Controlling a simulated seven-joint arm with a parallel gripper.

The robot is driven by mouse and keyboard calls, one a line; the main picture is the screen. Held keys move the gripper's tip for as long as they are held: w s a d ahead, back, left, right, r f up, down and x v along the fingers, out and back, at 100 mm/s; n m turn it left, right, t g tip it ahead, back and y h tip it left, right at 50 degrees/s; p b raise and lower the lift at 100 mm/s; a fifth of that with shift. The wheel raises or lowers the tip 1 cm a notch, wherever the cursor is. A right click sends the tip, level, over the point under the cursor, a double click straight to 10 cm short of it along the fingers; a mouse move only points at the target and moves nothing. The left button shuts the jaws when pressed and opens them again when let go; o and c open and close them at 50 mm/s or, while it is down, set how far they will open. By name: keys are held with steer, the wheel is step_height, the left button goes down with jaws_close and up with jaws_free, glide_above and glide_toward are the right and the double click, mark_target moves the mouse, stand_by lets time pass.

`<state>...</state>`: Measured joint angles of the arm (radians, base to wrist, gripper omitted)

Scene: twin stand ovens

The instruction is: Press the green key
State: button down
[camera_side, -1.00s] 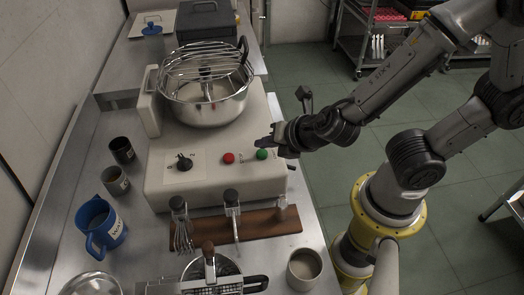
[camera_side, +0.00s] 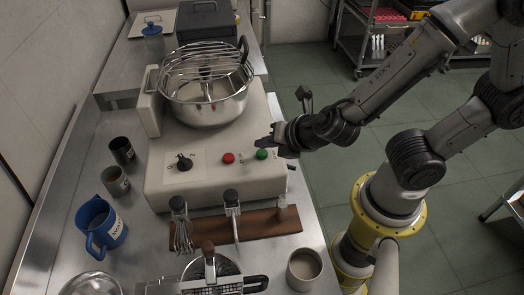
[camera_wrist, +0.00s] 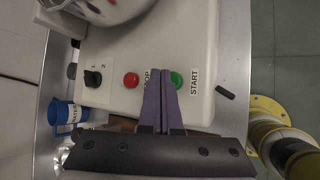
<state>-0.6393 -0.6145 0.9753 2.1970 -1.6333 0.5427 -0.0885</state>
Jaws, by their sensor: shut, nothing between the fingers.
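The green key (camera_side: 262,154) is a round button on the front right of the cream mixer body (camera_side: 220,185). In the wrist view the green key (camera_wrist: 177,79) sits just left of the word START. My gripper (camera_side: 264,142) is shut and empty, close to the green key. In the wrist view its two fingers (camera_wrist: 160,80) lie together, with the tips just left of the green key and partly over the word STOP. I cannot tell whether they touch the panel. The red key (camera_side: 228,158) is left of the green key, and the black dial (camera_side: 184,163) is farther left.
A steel bowl with a wire guard (camera_side: 207,95) stands behind the panel. In front, a wooden rack (camera_side: 258,222) holds utensils. Cups and a blue jug (camera_side: 101,226) stand at the left. A cup (camera_side: 304,268) is near the table's right edge.

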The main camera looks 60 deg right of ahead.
mark_target(265, 155)
steer(key=shift+f, duration=0.15)
stand_by(0.7)
steer(key=shift+f, duration=0.25)
steer(key=shift+f, duration=0.45)
stand_by(0.7)
steer(key=shift+r, duration=0.85)
steer(key=shift+r, duration=2.5)
